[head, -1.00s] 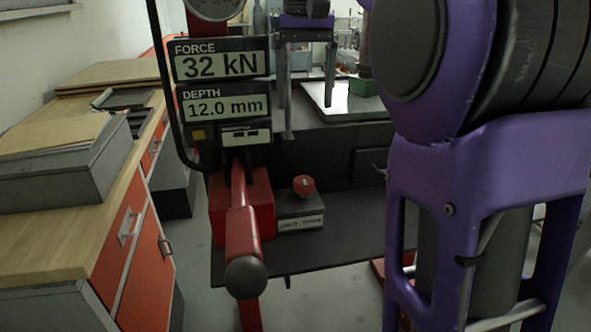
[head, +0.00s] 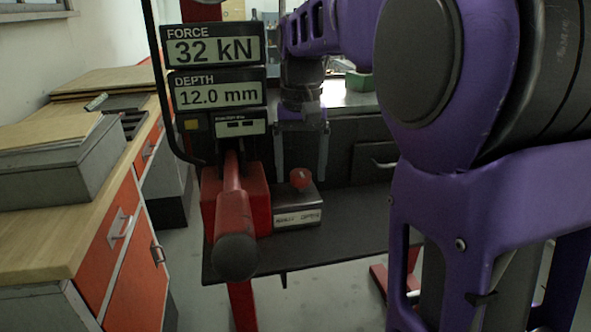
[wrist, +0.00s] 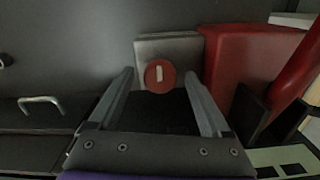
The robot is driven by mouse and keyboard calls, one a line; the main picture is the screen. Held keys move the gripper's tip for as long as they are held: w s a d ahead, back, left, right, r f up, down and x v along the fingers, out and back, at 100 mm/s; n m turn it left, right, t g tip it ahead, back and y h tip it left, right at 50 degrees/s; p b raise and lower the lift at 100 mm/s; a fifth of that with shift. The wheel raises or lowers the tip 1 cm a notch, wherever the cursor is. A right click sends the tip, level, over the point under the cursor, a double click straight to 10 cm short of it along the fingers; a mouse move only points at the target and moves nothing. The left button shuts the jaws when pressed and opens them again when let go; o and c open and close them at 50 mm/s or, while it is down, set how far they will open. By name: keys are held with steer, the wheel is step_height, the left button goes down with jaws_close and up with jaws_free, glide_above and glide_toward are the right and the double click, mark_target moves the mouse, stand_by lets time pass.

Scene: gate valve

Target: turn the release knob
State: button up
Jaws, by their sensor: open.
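The release knob is a round red knob (head: 301,178) on top of a small grey labelled box (head: 298,216). In the wrist view the knob (wrist: 160,76) shows from above with a pale, nearly upright mark. My gripper (head: 301,172) points down over the box with its two fingers apart. In the wrist view my gripper (wrist: 159,77) has one finger on each side of the knob in the picture, with gaps on both sides. Neither finger visibly touches it. I cannot tell how far the tips are above the knob.
A red block (head: 258,190) with a red lever (head: 231,200) ending in a dark ball stands just left of the box. Displays (head: 214,46) reading 32 kN and 12.0 mm are above. The dark shelf (head: 350,226) is clear to the right.

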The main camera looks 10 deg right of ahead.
jaws_close()
stand_by(0.5)
